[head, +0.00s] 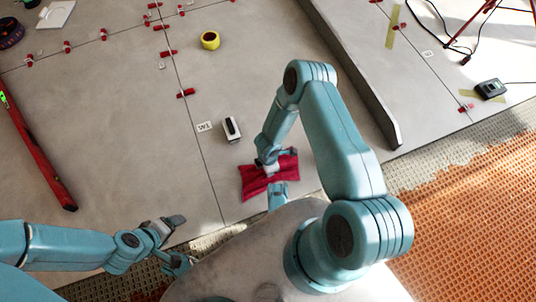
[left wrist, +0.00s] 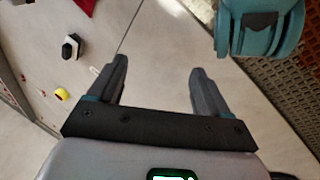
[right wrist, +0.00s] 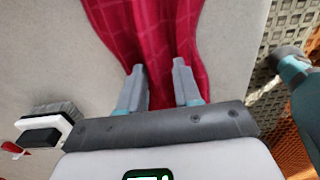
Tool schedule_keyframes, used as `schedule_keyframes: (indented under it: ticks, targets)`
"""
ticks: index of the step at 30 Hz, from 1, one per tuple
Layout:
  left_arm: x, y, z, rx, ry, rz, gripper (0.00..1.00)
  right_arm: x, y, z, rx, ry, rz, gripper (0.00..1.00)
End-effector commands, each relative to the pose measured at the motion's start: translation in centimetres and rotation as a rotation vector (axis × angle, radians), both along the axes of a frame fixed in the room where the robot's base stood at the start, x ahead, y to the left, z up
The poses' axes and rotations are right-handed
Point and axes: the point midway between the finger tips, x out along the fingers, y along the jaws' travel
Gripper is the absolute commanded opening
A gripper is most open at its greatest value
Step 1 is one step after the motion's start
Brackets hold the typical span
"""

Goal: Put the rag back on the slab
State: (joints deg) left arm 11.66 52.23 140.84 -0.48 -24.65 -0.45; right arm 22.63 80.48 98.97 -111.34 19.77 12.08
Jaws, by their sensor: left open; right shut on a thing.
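The dark red rag (head: 252,183) lies on the grey slab (head: 110,115) near its front edge in the head view. My right gripper (head: 268,170) is over the rag and shut on it. In the right wrist view the rag (right wrist: 150,30) runs between and beyond the fingertips (right wrist: 161,75), with folds in the cloth. My left gripper (head: 180,240) is open and empty near the slab's front edge, left of the rag. In the left wrist view its fingers (left wrist: 157,75) stand apart over bare slab, and a corner of the rag (left wrist: 84,5) shows at the top.
A yellow tape roll (head: 210,40) and several red clips along the joints lie farther back. A red level (head: 35,145) lies at left. A raised grey edge (head: 350,75) runs at right. Orange backing (head: 470,215) is front right.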

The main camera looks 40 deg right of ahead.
Motion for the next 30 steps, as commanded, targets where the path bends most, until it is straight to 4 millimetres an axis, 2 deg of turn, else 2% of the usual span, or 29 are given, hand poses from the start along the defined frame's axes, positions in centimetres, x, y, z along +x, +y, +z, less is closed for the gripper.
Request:
schedule_keyframes:
  ticks: [6,7,9,17,20,23,30]
  targets:
    - [0.1,0.0,-0.4,0.001,-0.005,0.001,0.78,0.0,0.0,-0.3,0.000,0.000,-0.001,0.00]
    - [0.2,0.0,-0.2,0.001,-0.006,0.001,0.78,0.0,0.0,-0.2,0.000,0.000,-0.001,0.43]
    - [0.1,0.0,-0.2,0.001,-0.005,0.001,0.78,0.0,0.0,-0.1,0.000,0.000,-0.001,0.59]
    - [0.1,0.0,-0.1,0.001,-0.004,0.000,0.78,0.0,0.0,-0.1,0.000,0.000,-0.001,0.59]
    - [-0.2,0.0,0.5,-0.001,0.006,-0.001,0.78,0.0,0.0,0.7,0.000,0.000,-0.001,0.59]
    - [-0.7,-0.1,1.4,-0.004,0.023,-0.003,0.78,0.0,0.0,2.6,0.000,0.000,-0.001,0.59]
    - [-2.5,-0.5,4.0,-0.016,0.083,-0.011,0.78,0.0,0.0,8.3,0.000,-0.001,0.000,0.59]
